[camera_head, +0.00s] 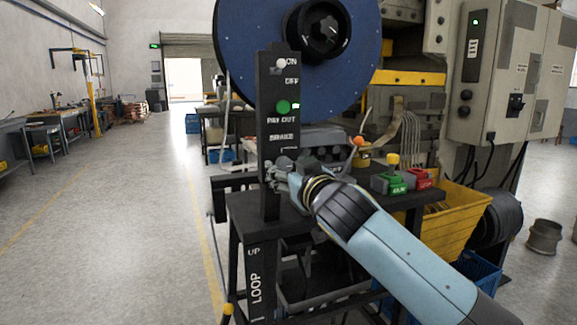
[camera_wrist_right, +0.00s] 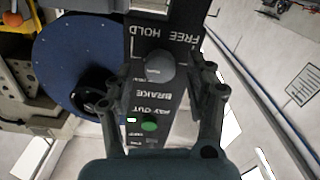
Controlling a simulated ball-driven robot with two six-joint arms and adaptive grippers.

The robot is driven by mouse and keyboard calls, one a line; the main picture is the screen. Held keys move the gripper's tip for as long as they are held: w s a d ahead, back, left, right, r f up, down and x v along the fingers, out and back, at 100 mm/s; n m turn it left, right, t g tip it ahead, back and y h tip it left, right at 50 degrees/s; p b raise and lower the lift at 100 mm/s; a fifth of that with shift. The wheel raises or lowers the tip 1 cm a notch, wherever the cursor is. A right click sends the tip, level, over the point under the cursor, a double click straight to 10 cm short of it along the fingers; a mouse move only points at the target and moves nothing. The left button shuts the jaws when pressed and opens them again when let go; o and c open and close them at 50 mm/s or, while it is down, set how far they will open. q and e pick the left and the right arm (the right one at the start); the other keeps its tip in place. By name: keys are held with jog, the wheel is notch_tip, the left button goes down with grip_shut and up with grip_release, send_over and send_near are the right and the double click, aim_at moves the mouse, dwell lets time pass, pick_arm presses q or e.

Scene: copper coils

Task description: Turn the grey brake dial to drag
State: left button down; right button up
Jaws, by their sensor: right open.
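The grey brake dial (camera_wrist_right: 160,68) sits on a narrow black panel (camera_wrist_right: 150,25) that appears upside down in the right wrist view. The words FREE, HOLD and BRAKE read beside the dial; I cannot see a drag label or make out where the dial points. My right gripper (camera_wrist_right: 168,80) is open, with one finger on either side of the dial; I cannot tell whether they touch it. In the head view my right gripper (camera_head: 283,172) is at the lower part of the panel (camera_head: 268,140), largely covering the dial. My left gripper is not in view.
A green pay-out button (camera_head: 283,106) and a white on/off knob (camera_head: 281,63) are higher on the panel. A large blue reel (camera_head: 250,50) stands behind. Green (camera_head: 391,185) and red (camera_head: 419,178) boxes lie on the bench to the right, near a yellow bin (camera_head: 450,220). Open floor lies left.

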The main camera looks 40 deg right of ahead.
jog(key=shift+w, duration=0.25)
grip_shut()
